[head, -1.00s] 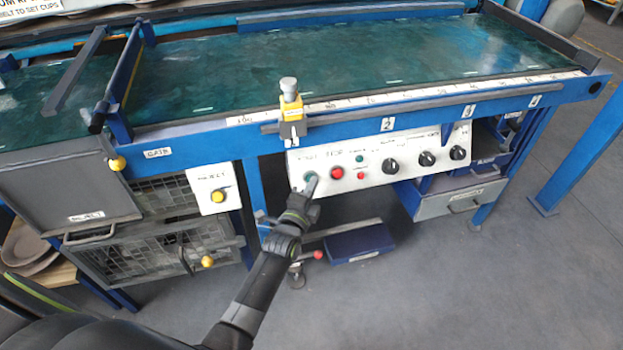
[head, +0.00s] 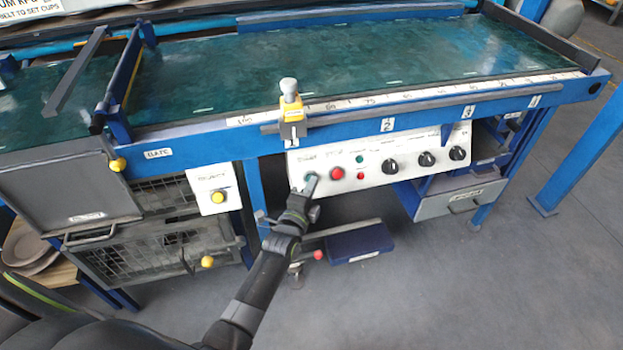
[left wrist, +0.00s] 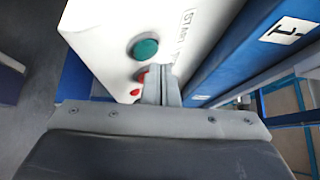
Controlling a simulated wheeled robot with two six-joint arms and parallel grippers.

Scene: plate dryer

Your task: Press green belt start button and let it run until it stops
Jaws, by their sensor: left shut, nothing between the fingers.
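The green start button (head: 311,177) is on the white control panel (head: 375,160), at its left end, left of the red stop button (head: 337,173). My left gripper (head: 311,187) is shut and empty, its tips at the green button and covering part of it. In the left wrist view the green button (left wrist: 145,49) shows beside the tips of my left gripper (left wrist: 162,72), which partly hide a red button (left wrist: 142,77). I cannot tell whether the tips touch the button. The green belt (head: 340,60) lies above the panel. My right gripper is not in view.
A yellow-and-grey clamp (head: 291,112) stands on the front rail above the start button. Black knobs (head: 425,158) and small indicator lights are farther right on the panel. A yellow button (head: 218,197) is on a box at left. A blue pedal (head: 359,243) is on the floor below.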

